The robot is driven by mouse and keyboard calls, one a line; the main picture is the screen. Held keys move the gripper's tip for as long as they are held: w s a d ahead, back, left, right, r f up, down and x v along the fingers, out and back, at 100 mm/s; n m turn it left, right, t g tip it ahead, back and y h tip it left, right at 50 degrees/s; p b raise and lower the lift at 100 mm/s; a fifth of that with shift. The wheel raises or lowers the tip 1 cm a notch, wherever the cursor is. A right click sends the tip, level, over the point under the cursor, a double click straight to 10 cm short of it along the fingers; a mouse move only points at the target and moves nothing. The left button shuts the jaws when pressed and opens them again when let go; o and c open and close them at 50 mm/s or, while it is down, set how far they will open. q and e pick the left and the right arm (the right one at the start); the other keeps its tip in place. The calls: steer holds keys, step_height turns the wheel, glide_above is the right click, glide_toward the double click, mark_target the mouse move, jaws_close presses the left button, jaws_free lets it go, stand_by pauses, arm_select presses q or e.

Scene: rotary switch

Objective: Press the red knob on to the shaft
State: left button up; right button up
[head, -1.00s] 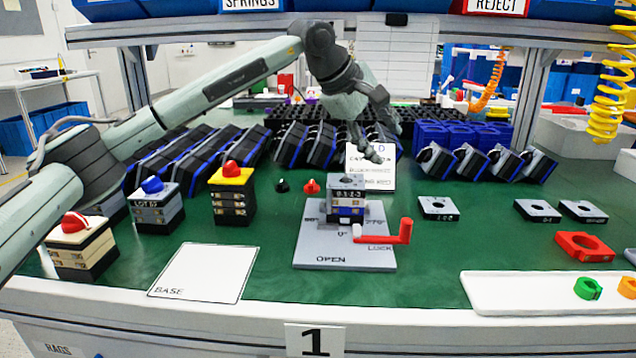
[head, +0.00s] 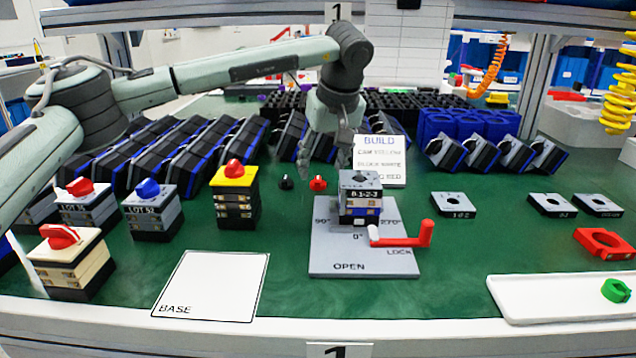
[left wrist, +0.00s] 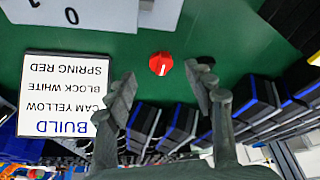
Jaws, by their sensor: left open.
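The loose red knob (head: 318,183) has a white pointer mark and sits on the green mat, left of the fixture. In the left wrist view the red knob (left wrist: 161,63) lies between the fingertips' directions, with mat showing on both sides. The switch stack (head: 360,205), marked 0-1-2-3, stands on the grey fixture plate (head: 335,266); a dark spot shows on its top, but I cannot make out the shaft clearly. My left gripper (head: 325,165) points down, open and empty, above and behind the knob. My right gripper is not in view.
A black knob (head: 286,182) sits just left of the red knob. A red-handled lever (head: 405,238) projects from the fixture's right. A build card (head: 380,160) stands behind the stack. A knobbed yellow-topped stack (head: 236,198) is at left. The white BASE sheet (head: 212,285) is clear.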

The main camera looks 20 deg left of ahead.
mark_target(319, 178)
arm_select(q)
steer(key=x, duration=0.3)
steer(key=shift+a+f, duration=0.1)
steer(key=shift+a, duration=0.1)
steer(key=c, duration=0.9)
